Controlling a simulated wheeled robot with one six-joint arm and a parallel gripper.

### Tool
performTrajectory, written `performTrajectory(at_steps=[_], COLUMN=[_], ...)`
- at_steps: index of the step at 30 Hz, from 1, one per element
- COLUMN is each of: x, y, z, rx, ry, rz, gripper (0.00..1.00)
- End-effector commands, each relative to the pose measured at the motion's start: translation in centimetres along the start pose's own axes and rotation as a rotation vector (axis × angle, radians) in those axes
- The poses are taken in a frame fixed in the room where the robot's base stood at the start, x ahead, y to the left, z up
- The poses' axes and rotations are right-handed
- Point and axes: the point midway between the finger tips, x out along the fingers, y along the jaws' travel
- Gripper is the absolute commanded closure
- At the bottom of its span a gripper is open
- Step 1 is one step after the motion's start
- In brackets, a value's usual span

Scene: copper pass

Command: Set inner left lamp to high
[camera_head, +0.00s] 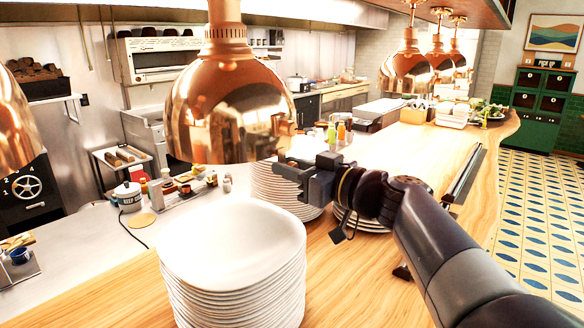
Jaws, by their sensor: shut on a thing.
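Several copper heat lamps hang in a row above the wooden pass. A large copper lamp (215,108) hangs left of centre over the plates, probably the inner left one. Another copper lamp (14,125) is cut off at the left edge. My gripper (284,166) is at the lower right rim of the large lamp. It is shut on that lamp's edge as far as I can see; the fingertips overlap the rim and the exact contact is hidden. No height marking shows on the lamp.
A tall plate stack (235,245) stands below the lamp, with more plates (285,190) behind it. Three copper lamps (408,70) hang farther back right.

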Motion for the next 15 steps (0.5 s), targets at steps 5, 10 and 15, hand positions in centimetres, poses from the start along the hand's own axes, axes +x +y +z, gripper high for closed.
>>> performTrajectory(at_steps=[5, 10, 15], x=[0.0, 0.0, 0.0], y=[0.0, 0.0, 0.0], z=[0.0, 0.0, -1.2], rx=[0.000, 0.000, -0.005], ry=[0.000, 0.000, 0.003], rz=[0.000, 0.000, -0.001], gripper=[1.00, 1.00, 1.00])
